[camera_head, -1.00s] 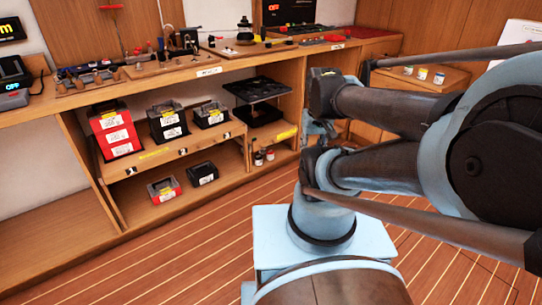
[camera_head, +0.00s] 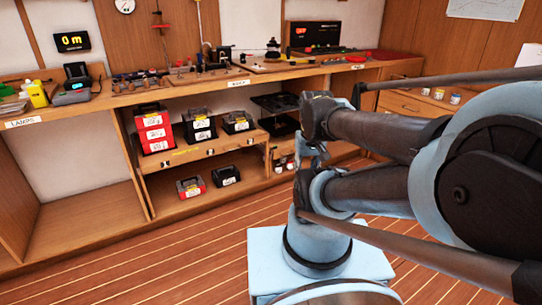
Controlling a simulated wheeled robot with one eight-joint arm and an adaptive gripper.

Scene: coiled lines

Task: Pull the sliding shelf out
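A wooden shelf (camera_head: 207,149) with a yellow label and small dark fittings on its front edge sits inside the bench, in the left part of the middle bay. A red box stack (camera_head: 154,130) and black boxes (camera_head: 198,127), (camera_head: 238,123) stand on it. I cannot tell how far its front stands out from the bench. My folded arm fills the right of the head view, apart from this shelf. I cannot make out my gripper; it seems hidden by the arm links.
The long bench (camera_head: 120,98) carries tools on top. A red box (camera_head: 190,187) and a black box (camera_head: 226,175) stand below the shelf. A black stand (camera_head: 277,115) is right of it. The striped floor (camera_head: 190,245) before the bench is clear.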

